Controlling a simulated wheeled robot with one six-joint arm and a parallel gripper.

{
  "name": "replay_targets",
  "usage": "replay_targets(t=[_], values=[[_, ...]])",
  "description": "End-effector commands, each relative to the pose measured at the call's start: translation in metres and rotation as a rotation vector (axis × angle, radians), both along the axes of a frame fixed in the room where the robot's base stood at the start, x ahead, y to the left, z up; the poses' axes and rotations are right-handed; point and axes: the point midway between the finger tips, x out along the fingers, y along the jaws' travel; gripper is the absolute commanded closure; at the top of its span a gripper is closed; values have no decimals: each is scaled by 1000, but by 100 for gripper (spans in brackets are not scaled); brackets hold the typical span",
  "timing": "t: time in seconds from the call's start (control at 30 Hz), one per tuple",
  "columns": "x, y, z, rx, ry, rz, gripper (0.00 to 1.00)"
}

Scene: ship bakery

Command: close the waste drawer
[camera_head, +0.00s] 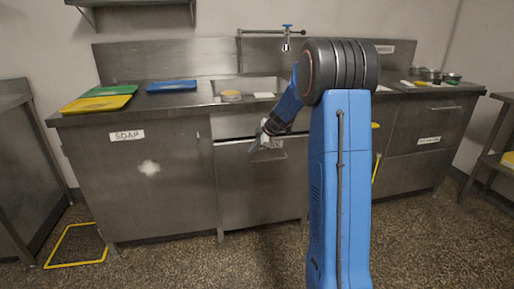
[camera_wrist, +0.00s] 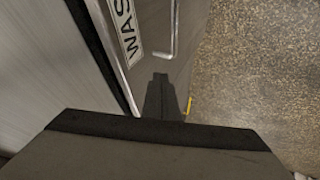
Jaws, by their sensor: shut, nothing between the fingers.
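The waste drawer (camera_head: 250,185) is the steel front below the sink, with a bar handle near its top. In the wrist view its front (camera_wrist: 150,25) carries a label (camera_wrist: 127,35) reading "WAS", cut off by the frame, beside the handle (camera_wrist: 170,42). A dark strip runs behind the bright top edge of the front; I cannot tell exactly how far the drawer stands out. My gripper (camera_head: 262,140) is at the drawer's top edge in the head view and covers part of the label. In the wrist view its dark fingers (camera_wrist: 160,78) are together, empty, over the front; contact is unclear.
The steel counter holds green and yellow boards (camera_head: 100,98), a blue tray (camera_head: 172,86) and several bowls (camera_head: 432,75). A cabinet marked SOAP (camera_head: 150,180) stands left of the drawer. A yellow floor frame (camera_head: 75,245) lies at left. The floor before the drawer is clear.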

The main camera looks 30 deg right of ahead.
Motion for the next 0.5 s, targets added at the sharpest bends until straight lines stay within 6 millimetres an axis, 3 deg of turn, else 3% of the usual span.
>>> replay_targets(t=[0.2, 0.5], values=[[21, -6, 0, 0, 1, 0, 100], [26, -7, 0, 0, 0, 0, 100]])
